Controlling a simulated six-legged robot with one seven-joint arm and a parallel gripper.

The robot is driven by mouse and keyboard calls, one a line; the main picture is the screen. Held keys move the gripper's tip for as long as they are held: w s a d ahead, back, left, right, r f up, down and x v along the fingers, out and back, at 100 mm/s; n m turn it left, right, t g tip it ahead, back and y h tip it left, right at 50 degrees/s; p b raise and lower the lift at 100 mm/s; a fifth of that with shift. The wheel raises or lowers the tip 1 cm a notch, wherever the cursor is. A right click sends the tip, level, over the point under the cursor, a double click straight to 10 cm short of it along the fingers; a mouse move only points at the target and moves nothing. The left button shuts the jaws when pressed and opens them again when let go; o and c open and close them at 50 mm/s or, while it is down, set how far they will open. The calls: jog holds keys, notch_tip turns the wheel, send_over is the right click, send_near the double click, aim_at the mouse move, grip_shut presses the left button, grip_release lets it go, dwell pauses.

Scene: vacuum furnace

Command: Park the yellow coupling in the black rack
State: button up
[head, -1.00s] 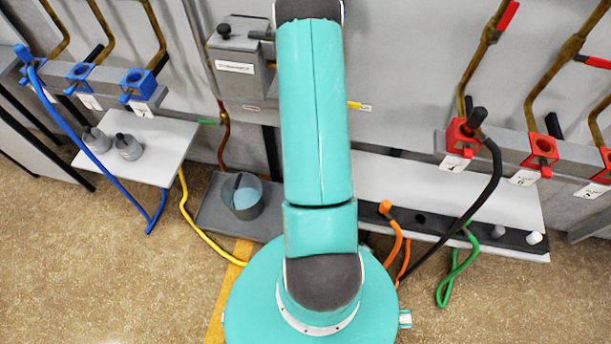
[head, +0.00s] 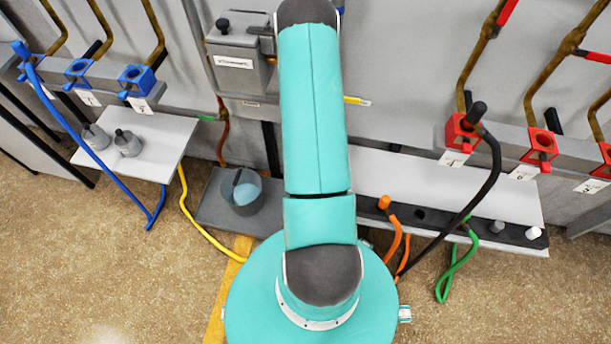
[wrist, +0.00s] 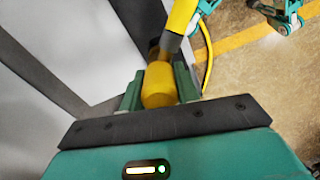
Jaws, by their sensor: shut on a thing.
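The yellow coupling (wrist: 160,87) is between the two green fingers of my gripper (wrist: 158,77) in the wrist view, and the gripper is shut on it. A yellow part with a grey band extends beyond it, and a yellow hose (wrist: 208,62) hangs to the right. In the head view my gripper and the coupling are hidden behind my arm; the yellow hose (head: 193,218) runs down at left. The black rack (head: 455,228) is a long strip with holes at right.
A black hose (head: 487,175) slants across the rack from a red port block (head: 462,133). A green hose (head: 445,285) hangs in front. A grey tray (head: 212,212) with a cup lies left of my arm. Blue port blocks (head: 137,80) are at far left.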

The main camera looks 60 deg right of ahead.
jog(key=shift+f, duration=2.9)
jog(key=shift+f, duration=0.3)
jog(key=o, duration=1.2)
jog(key=shift+o, duration=0.2)
notch_tip(320, 180, up, 14)
jog(key=shift+f, duration=0.1)
